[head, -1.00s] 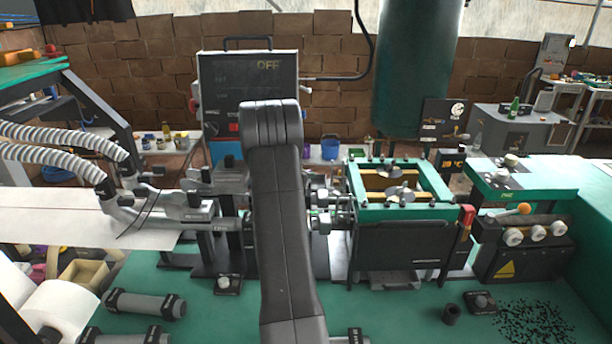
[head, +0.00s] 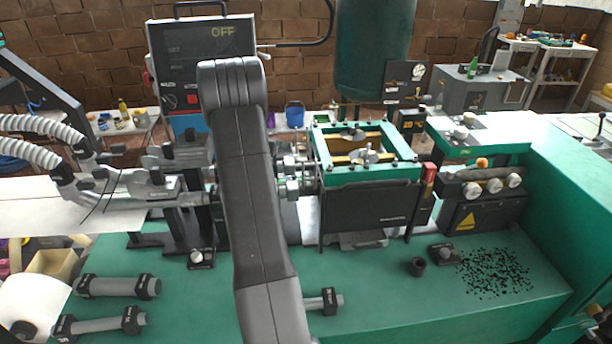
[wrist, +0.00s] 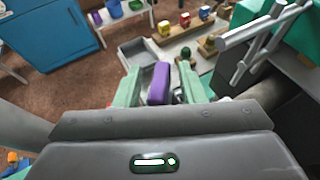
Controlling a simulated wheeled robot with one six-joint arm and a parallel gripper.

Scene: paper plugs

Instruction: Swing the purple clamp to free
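The purple clamp (wrist: 160,83) shows in the middle of the wrist view as an upright purple piece. My gripper (wrist: 160,88) has two pale green fingers, one on each side of it. They stand apart, with a narrow gap visible beside the purple piece, and I see no clear contact. The clamp's lower part is hidden by the gripper body. In the head view my arm hides the gripper, and I cannot make out the purple clamp there.
A control box (head: 205,62) reading OFF stands behind my arm. A green-framed machine part (head: 368,190) is right of the arm. Grey cylinders (head: 118,287) lie at the front left. A small black cup (head: 418,267) and black bits (head: 495,272) are on the green surface (head: 370,300).

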